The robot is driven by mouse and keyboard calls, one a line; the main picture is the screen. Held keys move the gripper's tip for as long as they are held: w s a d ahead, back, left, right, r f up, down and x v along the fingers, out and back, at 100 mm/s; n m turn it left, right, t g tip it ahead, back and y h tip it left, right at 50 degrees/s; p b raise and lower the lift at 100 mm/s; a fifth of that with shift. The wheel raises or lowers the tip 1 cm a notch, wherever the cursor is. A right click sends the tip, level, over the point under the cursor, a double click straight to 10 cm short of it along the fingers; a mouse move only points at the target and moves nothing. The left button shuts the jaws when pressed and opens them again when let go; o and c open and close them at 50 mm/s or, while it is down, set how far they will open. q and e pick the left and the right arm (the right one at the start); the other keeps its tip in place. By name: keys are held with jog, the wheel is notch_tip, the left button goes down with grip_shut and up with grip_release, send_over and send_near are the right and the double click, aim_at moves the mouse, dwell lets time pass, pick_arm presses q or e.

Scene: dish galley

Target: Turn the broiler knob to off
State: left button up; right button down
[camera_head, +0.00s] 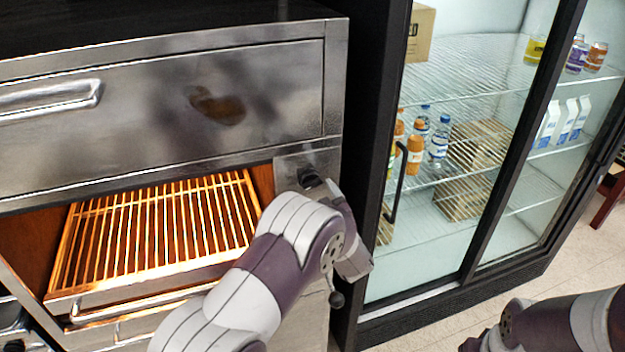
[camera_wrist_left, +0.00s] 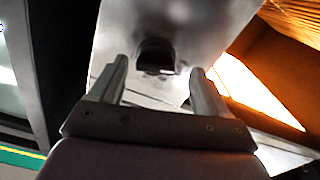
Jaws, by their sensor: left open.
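The broiler knob (camera_wrist_left: 157,54) is a dark, rounded knob on a bright metal panel in the left wrist view. In the head view the knob (camera_head: 308,177) is small and partly hidden by my left wrist, on the panel right of the glowing broiler opening. My left gripper (camera_wrist_left: 160,66) is open, with one finger on each side of the knob in the picture. I cannot tell whether the fingers touch it. The knob's pointer and markings cannot be read. My right gripper is out of view; part of my right arm shows at the lower right.
The broiler's glowing rack (camera_head: 155,228) lies just left of the knob panel. A steel drawer front (camera_head: 170,115) with a bar handle is above. A glass-door fridge (camera_head: 480,150) with bottles and cartons stands to the right. Open floor (camera_head: 540,290) shows at the lower right.

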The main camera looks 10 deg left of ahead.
aim_at(311, 182)
pick_arm(q)
jog(key=shift+d+x, duration=0.2)
jog(key=shift+x, duration=0.9)
jog(key=shift+w+a, duration=0.1)
jog(key=shift+w, duration=0.05)
jog(key=shift+c, duration=0.9)
jog(key=c, duration=0.9)
jog(key=shift+o, duration=0.2)
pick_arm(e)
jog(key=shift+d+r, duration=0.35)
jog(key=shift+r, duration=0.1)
